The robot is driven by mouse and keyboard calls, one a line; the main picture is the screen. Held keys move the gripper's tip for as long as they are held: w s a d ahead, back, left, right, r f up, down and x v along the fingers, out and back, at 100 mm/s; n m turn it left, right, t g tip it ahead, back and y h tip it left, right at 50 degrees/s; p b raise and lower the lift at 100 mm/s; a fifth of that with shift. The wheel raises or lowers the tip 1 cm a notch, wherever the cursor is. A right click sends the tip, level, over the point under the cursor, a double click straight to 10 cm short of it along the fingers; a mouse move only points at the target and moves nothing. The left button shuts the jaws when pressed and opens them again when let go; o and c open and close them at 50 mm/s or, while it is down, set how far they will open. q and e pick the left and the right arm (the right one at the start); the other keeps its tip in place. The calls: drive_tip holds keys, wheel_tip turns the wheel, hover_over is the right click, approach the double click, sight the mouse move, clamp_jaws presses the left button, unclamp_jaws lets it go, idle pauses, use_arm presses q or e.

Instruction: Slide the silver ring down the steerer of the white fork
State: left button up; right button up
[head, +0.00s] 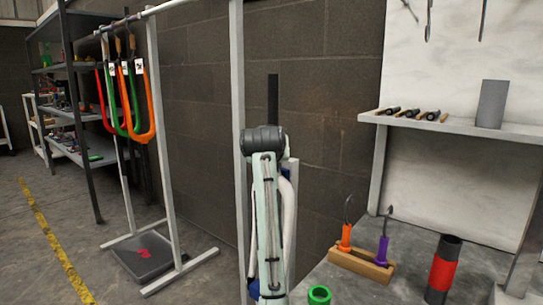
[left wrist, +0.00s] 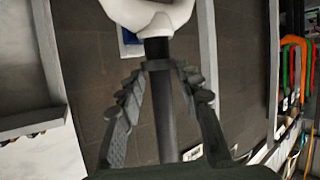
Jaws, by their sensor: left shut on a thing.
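In the left wrist view the white fork's crown (left wrist: 148,14) is at the top, with its dark steerer (left wrist: 166,125) running down the middle between my fingers. My left gripper (left wrist: 160,66) has its fingertips closed in around the steerer close to the crown. A grey band between the tips appears to be the silver ring (left wrist: 160,65), around the steerer; a short black stretch shows between it and the crown. In the head view the steerer (head: 272,97) rises upright above my left arm, which hides the ring, the gripper and most of the fork. My right gripper is out of view.
A workbench at right holds a wooden tool block (head: 360,264), a dark tube with a red band (head: 443,268) and a green ring (head: 319,295). A shelf (head: 460,125) is above. Coloured forks (head: 145,105) hang from a rail at left. A pale post (head: 238,120) stands beside my arm.

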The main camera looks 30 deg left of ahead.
use_arm(q)
drive_tip(key=shift+f, duration=0.45)
idle(0.6)
drive_tip(key=o, duration=1.2)
drive_tip(key=v, duration=1.2)
